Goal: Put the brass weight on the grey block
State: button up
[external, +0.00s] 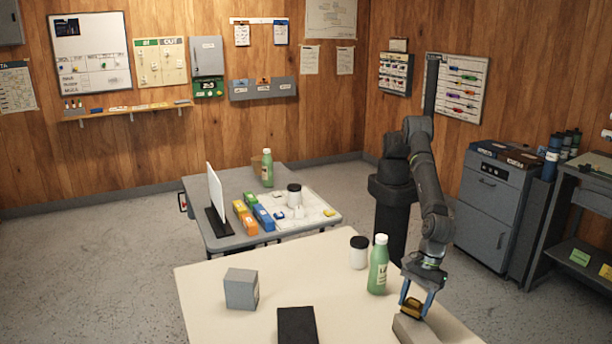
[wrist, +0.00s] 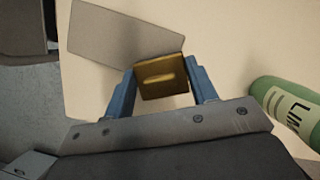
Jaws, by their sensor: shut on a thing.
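The brass weight (external: 411,308) is between the blue fingers of my gripper (external: 415,306), at the right front of the cream table. In the wrist view, my gripper (wrist: 163,70) is shut on the brass weight (wrist: 162,77), which shows a raised bar on its face. A grey cube-like block (external: 241,289) stands on the left part of the table, well apart from my gripper. A flat grey-brown slab (external: 414,332) lies just in front of and below the weight; it also shows in the wrist view (wrist: 122,40). I cannot tell how high the weight is.
A green bottle (external: 378,265) stands close to the left of my gripper, and it shows at the right of the wrist view (wrist: 288,110). A white jar with a dark lid (external: 358,253) stands behind it. A black box (external: 297,326) lies front centre.

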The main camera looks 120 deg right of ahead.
jog(key=o, duration=1.3)
jog(key=shift+f, duration=0.15)
jog(key=shift+c, duration=0.2)
jog(key=shift+r, duration=0.4)
jog(key=v, duration=1.1)
jog(key=shift+s+r, duration=0.25)
jog(key=shift+s, duration=0.05)
jog(key=shift+f, duration=0.15)
